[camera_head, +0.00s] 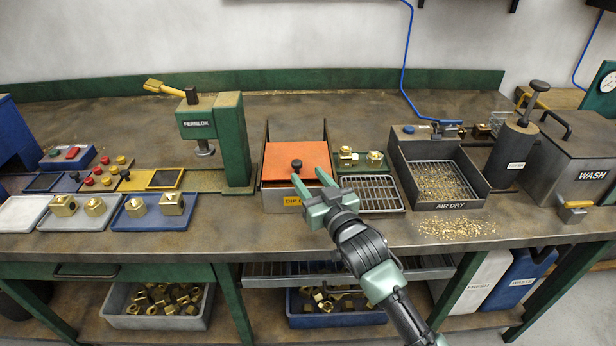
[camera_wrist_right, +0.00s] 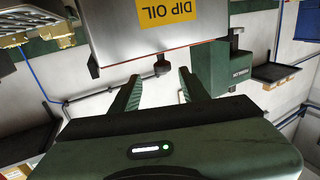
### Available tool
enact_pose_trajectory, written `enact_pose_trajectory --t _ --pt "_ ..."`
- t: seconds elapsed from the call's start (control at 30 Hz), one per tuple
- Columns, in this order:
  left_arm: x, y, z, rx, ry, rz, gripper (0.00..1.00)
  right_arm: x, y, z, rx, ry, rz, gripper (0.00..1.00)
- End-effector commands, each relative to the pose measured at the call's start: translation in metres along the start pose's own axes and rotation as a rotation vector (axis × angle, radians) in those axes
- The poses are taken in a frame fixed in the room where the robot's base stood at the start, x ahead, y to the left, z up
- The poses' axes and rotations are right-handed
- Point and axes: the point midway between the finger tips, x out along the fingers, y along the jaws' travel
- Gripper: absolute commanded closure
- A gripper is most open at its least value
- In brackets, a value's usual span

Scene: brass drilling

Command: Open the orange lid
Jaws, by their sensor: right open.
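The orange lid (camera_head: 296,158) lies flat and closed on the metal dip oil box (camera_head: 272,199), with a black knob (camera_head: 297,164) near its front. The yellow dip oil label also shows on the box in the right wrist view (camera_wrist_right: 167,14), and the dark knob (camera_wrist_right: 162,66) shows past its edge. My right gripper (camera_head: 309,174) is open, with its fingertips at the front of the lid close to the knob. In the right wrist view the knob appears between the two green fingers (camera_wrist_right: 157,80), beyond their tips; I cannot tell whether they touch it. My left gripper is out of view.
A green press (camera_head: 232,140) stands to the left. Brass shavings (camera_head: 455,230) lie on the bench front. A grey wash tank (camera_head: 575,178) is far right.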

Motion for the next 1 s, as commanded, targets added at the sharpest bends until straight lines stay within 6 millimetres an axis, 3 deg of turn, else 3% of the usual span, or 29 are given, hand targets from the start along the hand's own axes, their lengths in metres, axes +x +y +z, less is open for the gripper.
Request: enact_pose_trajectory --t 0.07,0.23,0.37,0.5,0.63,0.8,1.0 --pt "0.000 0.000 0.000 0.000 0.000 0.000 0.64 0.000 0.000 0.000 0.000 0.000 0.000 0.55" --pt "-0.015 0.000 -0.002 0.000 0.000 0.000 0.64 -0.005 0.004 -0.011 0.109 -0.029 0.014 1.00" --pt "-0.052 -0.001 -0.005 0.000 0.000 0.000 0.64 -0.025 0.013 -0.033 0.468 -0.122 0.062 1.00" --pt "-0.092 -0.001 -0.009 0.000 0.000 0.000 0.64 -0.058 0.017 -0.051 0.951 -0.248 0.143 1.00" --pt "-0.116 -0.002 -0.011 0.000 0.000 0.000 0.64 -0.085 0.014 -0.062 1.297 -0.339 0.218 1.00" --pt "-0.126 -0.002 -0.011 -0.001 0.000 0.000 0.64 -0.103 0.010 -0.064 1.509 -0.397 0.273 1.00" --pt "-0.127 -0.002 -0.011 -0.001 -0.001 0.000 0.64 -0.087 0.008 -0.054 1.532 -0.404 0.281 1.00"
